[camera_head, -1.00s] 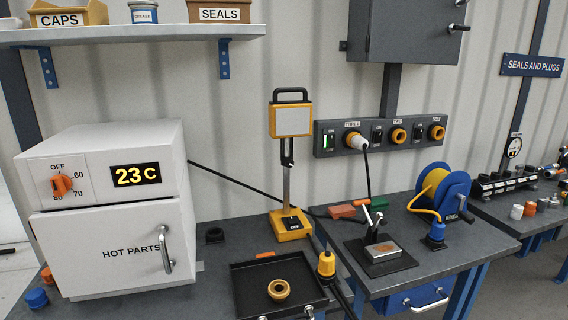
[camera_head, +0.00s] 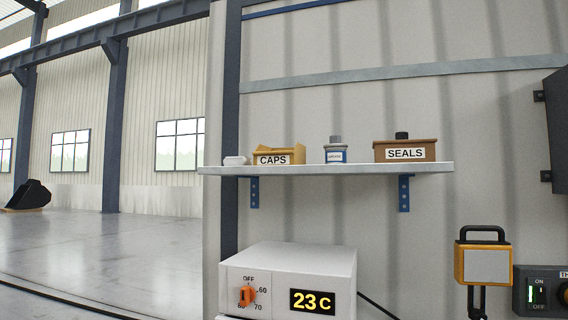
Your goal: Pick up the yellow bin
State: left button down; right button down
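The yellow bin (camera_head: 279,156), labelled CAPS, stands on the wall shelf (camera_head: 330,169) toward its left end. Its front is low and its contents are hard to make out. Neither of my grippers shows in the head view now, so whether they are open or shut cannot be seen.
A small white item (camera_head: 235,160) lies left of the bin. A grey-capped tin (camera_head: 335,151) and a brown SEALS box (camera_head: 405,150) stand to its right. Below are the white oven (camera_head: 290,275) and a yellow lamp (camera_head: 483,263). Open floor lies at the left.

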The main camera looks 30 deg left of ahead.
aim_at(264, 155)
jog(key=z, duration=1.7)
jog(key=k, duration=1.05)
jog(key=u, duration=1.8)
